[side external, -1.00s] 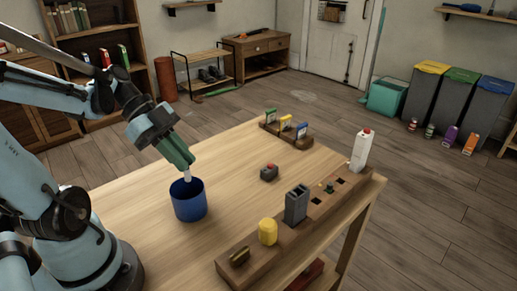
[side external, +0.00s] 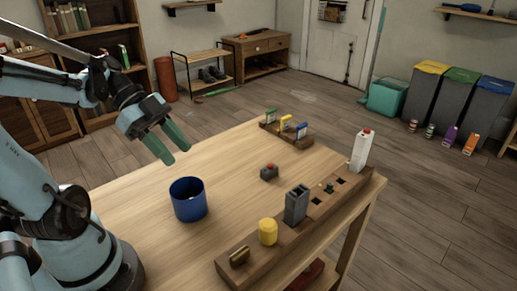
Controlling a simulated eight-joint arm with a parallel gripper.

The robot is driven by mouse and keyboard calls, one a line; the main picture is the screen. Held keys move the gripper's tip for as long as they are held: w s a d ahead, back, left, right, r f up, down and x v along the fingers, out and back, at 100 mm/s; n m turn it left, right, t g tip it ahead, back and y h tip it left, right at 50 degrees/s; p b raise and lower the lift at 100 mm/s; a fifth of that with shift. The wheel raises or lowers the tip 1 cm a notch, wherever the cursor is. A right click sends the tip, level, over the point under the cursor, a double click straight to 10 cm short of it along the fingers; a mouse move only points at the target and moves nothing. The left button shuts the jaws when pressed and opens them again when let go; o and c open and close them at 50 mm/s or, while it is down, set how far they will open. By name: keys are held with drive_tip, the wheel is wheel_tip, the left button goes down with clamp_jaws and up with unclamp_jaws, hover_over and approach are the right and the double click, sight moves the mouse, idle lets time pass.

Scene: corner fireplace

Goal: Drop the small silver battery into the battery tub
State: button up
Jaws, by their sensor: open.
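The battery tub, a round blue open-topped tub (side external: 189,202), stands on the wooden table near its left side. My gripper (side external: 174,155) is open, with two green fingers spread apart and nothing between them. It is above and a little to the left of the tub, clear of the rim. The small silver battery cannot be made out now; the tub's near wall hides most of its inside.
A wooden rack (side external: 290,236) along the table's right side holds a yellow cylinder (side external: 268,231), a grey block (side external: 296,204) and a white carton (side external: 361,150). A low card holder (side external: 286,132) stands at the far edge.

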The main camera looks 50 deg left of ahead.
drive_tip(key=v, duration=0.9)
drive_tip(key=shift+a+r, duration=0.2)
drive_tip(key=w+d+f+n+t+y, duration=0.3)
drive_tip(key=w+d+f+n+y, duration=0.5)
drive_tip(key=d+n, duration=0.4)
drive_tip(key=shift+w+d+f+n+t, duration=0.25)
drive_tip(key=shift+w+f+n+t, duration=0.1)
drive_tip(key=shift+w+n, duration=0.35)
